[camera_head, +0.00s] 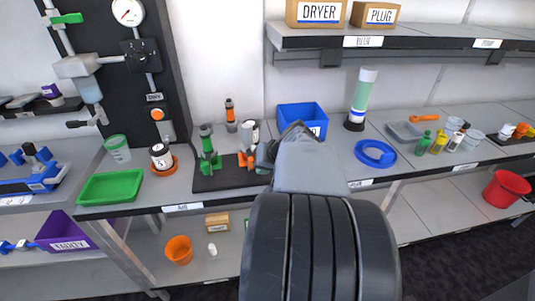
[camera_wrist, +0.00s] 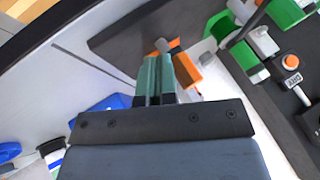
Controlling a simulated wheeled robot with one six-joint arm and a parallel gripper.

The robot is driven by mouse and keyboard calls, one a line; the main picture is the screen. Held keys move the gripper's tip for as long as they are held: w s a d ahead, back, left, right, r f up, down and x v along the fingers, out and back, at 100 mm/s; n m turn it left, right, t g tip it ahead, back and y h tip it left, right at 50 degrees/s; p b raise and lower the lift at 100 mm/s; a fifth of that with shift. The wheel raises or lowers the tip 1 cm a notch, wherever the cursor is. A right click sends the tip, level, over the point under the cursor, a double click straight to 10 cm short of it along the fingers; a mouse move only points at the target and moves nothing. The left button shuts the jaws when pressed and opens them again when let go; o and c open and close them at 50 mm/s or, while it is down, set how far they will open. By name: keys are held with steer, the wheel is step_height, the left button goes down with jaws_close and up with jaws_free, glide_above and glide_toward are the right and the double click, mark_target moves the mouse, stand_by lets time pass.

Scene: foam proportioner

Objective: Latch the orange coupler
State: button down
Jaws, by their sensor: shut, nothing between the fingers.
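The orange coupler (camera_head: 246,160) sits on the right part of a dark mat (camera_head: 222,181) on the bench. In the wrist view the orange coupler (camera_wrist: 187,70) shows right beside and beyond my fingertips, partly hidden by them. My gripper (camera_wrist: 154,70) is shut with its teal fingers together and holds nothing. I cannot tell whether the fingers touch the coupler. In the head view my gripper (camera_head: 263,156) is just right of the coupler, and my wrist hides part of the area. Whether the coupler is latched cannot be told.
A green coupler stand (camera_head: 208,152) is on the mat's left part.

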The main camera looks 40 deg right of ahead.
steer(key=shift+a, duration=0.35)
stand_by(0.4)
steer(key=s+d+f+v, duration=0.1)
steer(key=s+v, duration=0.1)
steer(key=v, duration=1)
steer(key=shift+f+b, duration=0.3)
steer(key=shift+b, duration=0.05)
steer(key=w+a+n+g+p, duration=0.2)
steer(key=a+n+p, duration=0.2)
steer(key=a, duration=0.6)
steer(key=w+a+n+g+p, duration=0.1)
steer(key=w+a+n+p, duration=0.1)
steer(key=a+p, duration=0.5)
steer(key=shift+w+a+r+n+g+h, duration=0.15)
steer(key=shift+a+r+n+g+h, duration=0.2)
steer(key=shift+a+n, duration=1.05)
steer(key=c, duration=1.8)
jaws_free()
steer(key=shift+a+f+m, duration=0.1)
steer(key=shift+a+m, duration=0.4)
steer(key=shift+c, duration=0.2)
